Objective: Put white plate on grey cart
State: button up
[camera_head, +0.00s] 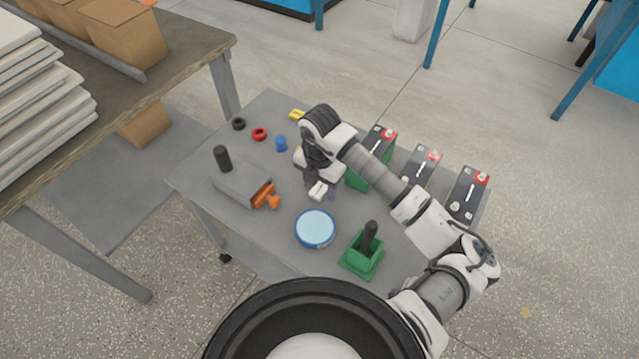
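The grey cart (300,262) stands in the middle of the view with several things on its top. A stack of flat white plates (42,115) lies on the wooden table at the left. I cannot tell which plate is the one in the task. My gripper (318,191) points down over the middle of the cart, well to the right of the stack. A small white part shows at its end, and I cannot tell whether it is a finger or something held. The arm hides part of the gripper and of the cart top.
The cart top bears a round light-blue tin (315,228), a green holder (362,256), an orange-handled tool (266,197), a black cylinder (222,158) and several black batteries (468,192). Cardboard boxes (128,30) stand on the wooden table (190,50). Floor separates much of the table and cart.

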aim_at(319, 189)
notch_tip(319, 189, up, 12)
jog(key=shift+r, duration=0.15)
dwell(0.6)
dwell(0.4)
